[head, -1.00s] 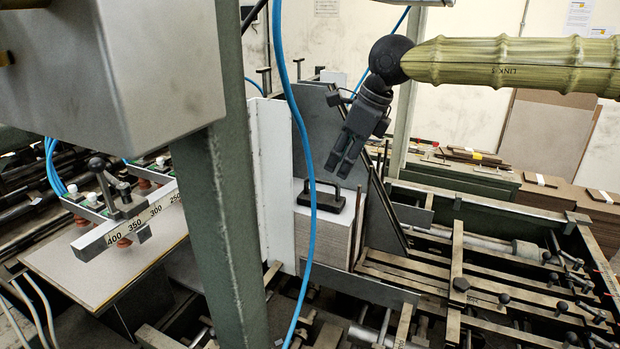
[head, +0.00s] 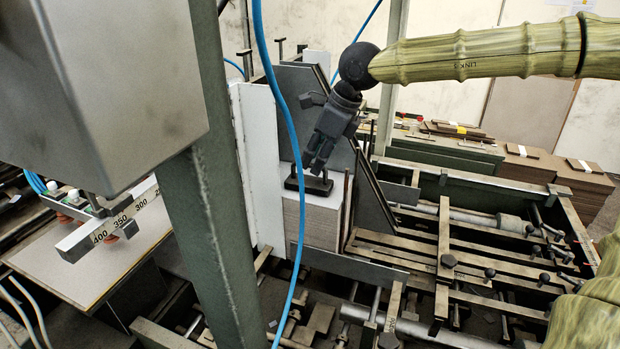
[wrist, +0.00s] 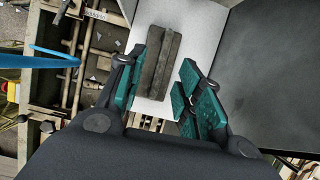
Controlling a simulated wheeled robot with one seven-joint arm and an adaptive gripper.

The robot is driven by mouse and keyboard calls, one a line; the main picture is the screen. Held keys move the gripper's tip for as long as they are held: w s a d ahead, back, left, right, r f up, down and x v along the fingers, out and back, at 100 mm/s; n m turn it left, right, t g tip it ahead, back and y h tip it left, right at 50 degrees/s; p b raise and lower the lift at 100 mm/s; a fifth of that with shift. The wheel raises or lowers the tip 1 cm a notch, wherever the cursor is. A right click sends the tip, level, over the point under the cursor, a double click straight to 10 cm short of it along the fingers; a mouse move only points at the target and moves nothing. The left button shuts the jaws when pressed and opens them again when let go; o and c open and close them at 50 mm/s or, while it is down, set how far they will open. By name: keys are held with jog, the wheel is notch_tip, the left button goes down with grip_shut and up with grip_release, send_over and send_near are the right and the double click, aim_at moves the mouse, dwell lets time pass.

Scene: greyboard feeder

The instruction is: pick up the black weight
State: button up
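The black weight (head: 318,187) is a flat dark block with a raised handle, lying on top of a stack of greyboard (head: 312,222). In the wrist view the weight (wrist: 156,78) shows as a dark bar on the pale top sheet. My gripper (head: 313,168) is right at the weight's handle, pointing down and tilted. In the wrist view my gripper (wrist: 164,62) is open, with teal finger pads on either side of the bar and gaps to both. How far the fingertips reach down beside the handle is hard to tell.
A white upright plate (head: 262,165) and a dark grey plate (head: 300,100) stand close behind the stack. A blue hose (head: 285,110) and a green post (head: 208,190) cross in front. Metal rails (head: 420,250) lie to the right.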

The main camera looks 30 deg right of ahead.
aim_at(310, 166)
jog(key=x, duration=0.3)
jog(key=shift+w+a+p, duration=0.25)
jog(key=shift+w+p, duration=0.05)
jog(key=shift+w, duration=0.05)
jog(key=shift+f, duration=0.15)
jog(key=shift+s+d, duration=0.1)
jog(key=shift+s, duration=0.15)
jog(key=shift+w, duration=0.15)
grip_shut()
